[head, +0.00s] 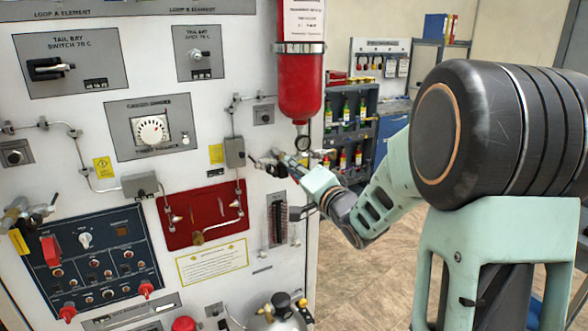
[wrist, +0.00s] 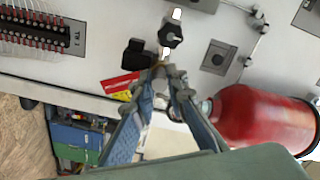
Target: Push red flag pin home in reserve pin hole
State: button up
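A red flag (wrist: 120,85) with a yellow edge shows just left of my fingertips in the wrist view, partly behind one finger. My gripper (wrist: 166,72) has its fingertips drawn close together there, apparently on the flag's thin pin, which they largely hide. The tips are at a small metal fitting below a black knob (wrist: 171,36) and beside a black block (wrist: 136,55). In the head view my gripper (head: 299,167) is at the right part of the white panel, beside the valve fittings. The reserve pin hole cannot be made out, nor how deep the pin sits.
A red cylinder (head: 300,88) hangs just above my gripper and shows close by in the wrist view (wrist: 265,117). Open floor (head: 370,280) lies to the right.

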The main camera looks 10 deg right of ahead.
jog(key=o, duration=0.4)
jog(key=shift+o, duration=0.2)
